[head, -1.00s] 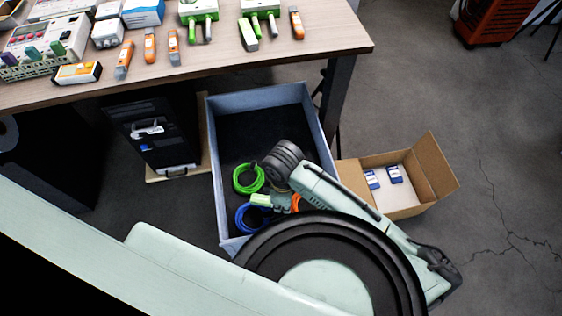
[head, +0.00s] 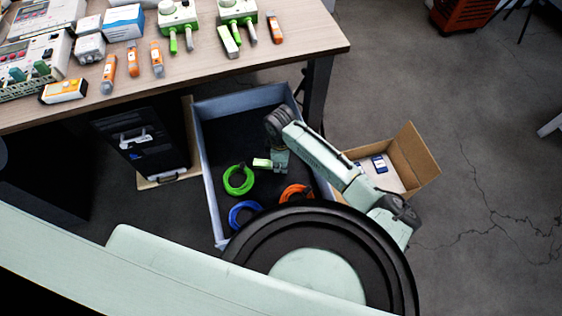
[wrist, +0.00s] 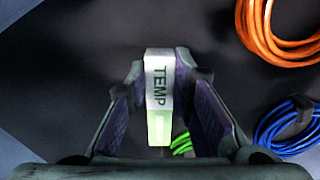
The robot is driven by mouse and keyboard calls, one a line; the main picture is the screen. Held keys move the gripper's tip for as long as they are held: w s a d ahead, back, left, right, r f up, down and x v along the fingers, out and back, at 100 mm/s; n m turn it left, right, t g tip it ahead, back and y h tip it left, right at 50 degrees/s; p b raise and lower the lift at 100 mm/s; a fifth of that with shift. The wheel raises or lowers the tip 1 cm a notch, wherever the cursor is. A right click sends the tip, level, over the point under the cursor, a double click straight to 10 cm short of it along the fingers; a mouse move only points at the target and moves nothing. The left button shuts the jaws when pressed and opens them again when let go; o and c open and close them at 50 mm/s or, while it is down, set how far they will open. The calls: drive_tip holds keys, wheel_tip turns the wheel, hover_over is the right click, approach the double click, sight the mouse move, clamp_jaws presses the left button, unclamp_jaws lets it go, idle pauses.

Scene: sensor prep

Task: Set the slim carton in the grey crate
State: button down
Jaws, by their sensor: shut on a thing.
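The slim carton (head: 262,163) is white and light green; the wrist view shows it (wrist: 158,92) with the word TEMP on its side. My gripper (head: 271,163) is shut on it, one finger on each side. The grey crate (head: 209,185) stands on the floor beside the table. The carton is within the crate's outline, over its dark floor. I cannot tell how far above that floor it is. My arm hides part of the crate's right side.
A green cable coil (head: 238,180), a blue coil (head: 244,214) and an orange coil (head: 297,194) lie in the crate. A cardboard box (head: 415,165) stands to the right. The table (head: 300,50) holds several devices. The crate's far part is bare.

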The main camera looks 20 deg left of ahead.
drive_tip(key=shift+f, duration=0.25)
drive_tip(key=c, duration=1.4)
unclamp_jaws()
wheel_tip(320, 180, up, 12)
drive_tip(key=shift+a+r+b, duration=0.1)
drive_tip(key=shift+r+b, duration=0.05)
drive_tip(key=shift+b, duration=0.25)
